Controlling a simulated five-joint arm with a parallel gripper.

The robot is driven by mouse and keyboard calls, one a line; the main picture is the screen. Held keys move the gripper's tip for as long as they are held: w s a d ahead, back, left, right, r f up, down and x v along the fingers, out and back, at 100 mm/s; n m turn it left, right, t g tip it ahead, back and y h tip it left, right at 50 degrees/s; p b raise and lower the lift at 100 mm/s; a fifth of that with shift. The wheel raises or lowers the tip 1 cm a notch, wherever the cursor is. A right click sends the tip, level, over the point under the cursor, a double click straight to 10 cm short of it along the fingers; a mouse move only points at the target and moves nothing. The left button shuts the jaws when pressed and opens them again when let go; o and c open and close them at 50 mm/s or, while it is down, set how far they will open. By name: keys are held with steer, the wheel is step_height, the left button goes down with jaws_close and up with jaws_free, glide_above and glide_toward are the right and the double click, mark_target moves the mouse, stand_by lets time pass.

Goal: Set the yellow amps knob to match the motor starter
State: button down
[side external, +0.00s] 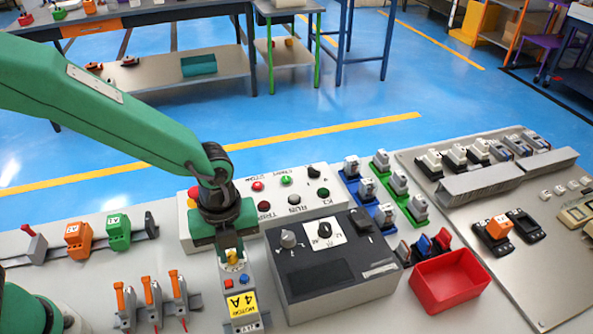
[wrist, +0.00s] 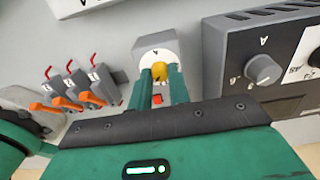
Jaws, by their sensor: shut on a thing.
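The motor starter (side external: 254,318) is a narrow grey unit on the bench, with a yellow label (side external: 241,304) reading "MOTOR 4 A". The yellow amps knob (wrist: 158,72) sits on the white dial face (wrist: 146,55) at its top. It also shows in the side view (side external: 232,257), just below my gripper. My gripper (wrist: 160,76) points down at the dial with its green fingers shut on the knob, one at each side. The fingers hide part of the knob and dial, and the scale marks are too small to read. A red button (wrist: 156,99) shows between the fingers.
A dark grey box (side external: 325,285) with knobs stands close on the right. Several orange-levered switches (side external: 152,300) stand close on the left. A white button panel (side external: 300,204) is behind. A red bin (side external: 449,281) lies further right.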

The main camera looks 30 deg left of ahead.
mark_target(231, 254)
steer(key=c, duration=1.3)
jaws_free()
steer(key=shift+r, duration=3.95)
